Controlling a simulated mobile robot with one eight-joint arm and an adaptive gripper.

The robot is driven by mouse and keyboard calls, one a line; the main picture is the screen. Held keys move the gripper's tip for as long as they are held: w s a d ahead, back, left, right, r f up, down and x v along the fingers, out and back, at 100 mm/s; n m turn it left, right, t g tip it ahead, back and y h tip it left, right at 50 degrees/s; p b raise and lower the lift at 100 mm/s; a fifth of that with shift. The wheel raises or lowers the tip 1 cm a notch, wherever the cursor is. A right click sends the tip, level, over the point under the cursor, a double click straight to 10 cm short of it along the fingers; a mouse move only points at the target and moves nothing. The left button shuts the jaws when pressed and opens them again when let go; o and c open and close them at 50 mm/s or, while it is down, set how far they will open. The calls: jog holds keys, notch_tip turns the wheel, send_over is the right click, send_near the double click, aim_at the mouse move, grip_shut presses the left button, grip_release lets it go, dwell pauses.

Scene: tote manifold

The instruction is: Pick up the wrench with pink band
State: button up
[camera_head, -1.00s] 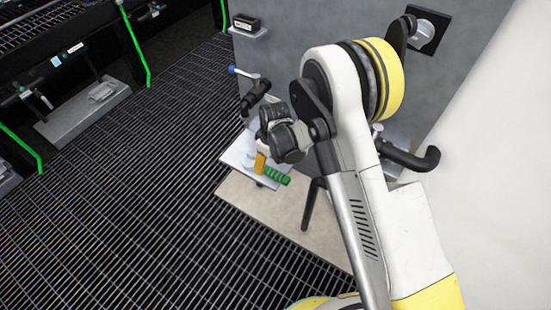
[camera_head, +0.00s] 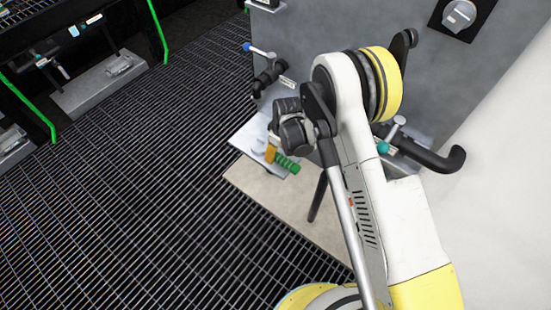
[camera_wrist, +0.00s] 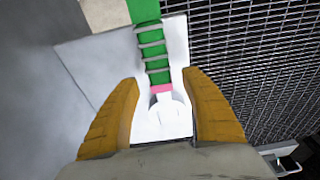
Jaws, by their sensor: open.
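The wrench with a pink band (camera_wrist: 160,88) lies on a pale plate in the wrist view. Its ribbed green handle points up the picture and its whitish head lies near my palm. My gripper (camera_wrist: 160,78) is open, with one orange finger on each side of the wrench and gaps between. I cannot tell how high the fingers are above the plate. In the head view the green handle of the wrench (camera_head: 287,163) shows beside an orange finger of my gripper (camera_head: 271,153); my wrist hides part of the rest.
The pale plate (camera_head: 246,137) juts from a grey panel (camera_head: 345,30) with a black valve pipe (camera_head: 270,75) and a black bent pipe (camera_head: 430,155). A beige slab (camera_head: 240,180) lies below.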

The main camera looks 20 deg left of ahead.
jog(key=f, duration=0.2)
jog(key=shift+w+a+f+b, duration=0.1)
jog(key=shift+a+f+b, duration=0.2)
jog(key=shift+f+b, duration=0.1)
jog(key=shift+r, duration=0.1)
grip_shut()
